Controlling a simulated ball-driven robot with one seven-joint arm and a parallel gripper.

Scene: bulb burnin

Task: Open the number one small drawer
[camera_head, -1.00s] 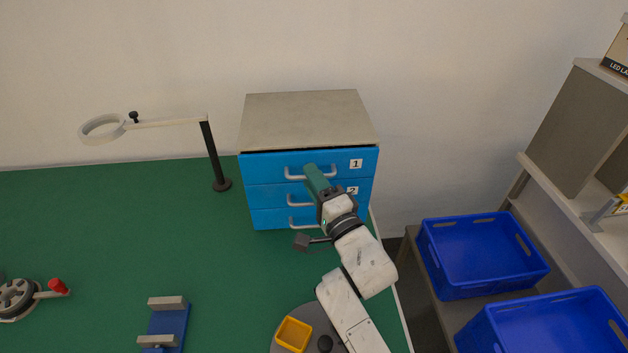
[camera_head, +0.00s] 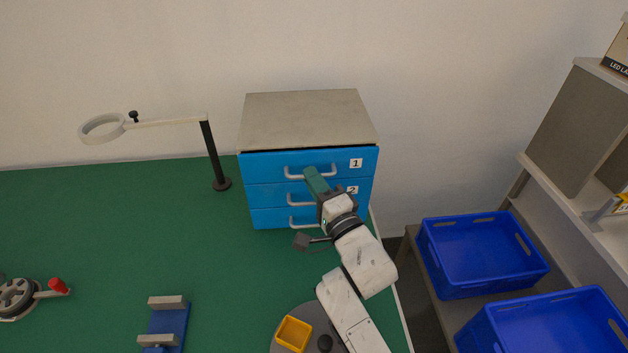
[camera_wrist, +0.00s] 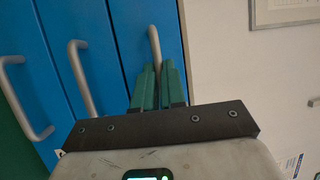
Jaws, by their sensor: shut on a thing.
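The blue drawer unit (camera_head: 308,122) has a grey top and stands at the back of the green table. Drawer 1 (camera_head: 262,165) is the top one, marked with a "1" label. A thin dark gap shows above its front; I cannot tell whether it is pulled out. Its grey bar handle (camera_head: 293,174) also shows in the wrist view (camera_wrist: 154,42). My gripper (camera_head: 309,171) has green fingers, and they are shut on this handle. In the wrist view the fingertips (camera_wrist: 157,69) meet at the handle's near end. The fingers hide part of the handle.
Drawer 2 (camera_head: 265,195) and a third drawer (camera_head: 270,218) sit below, both with bar handles. A ring lamp (camera_head: 212,155) stands left of the unit. Blue crates (camera_head: 470,285) are on the right. The table's middle (camera_head: 120,235) is clear.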

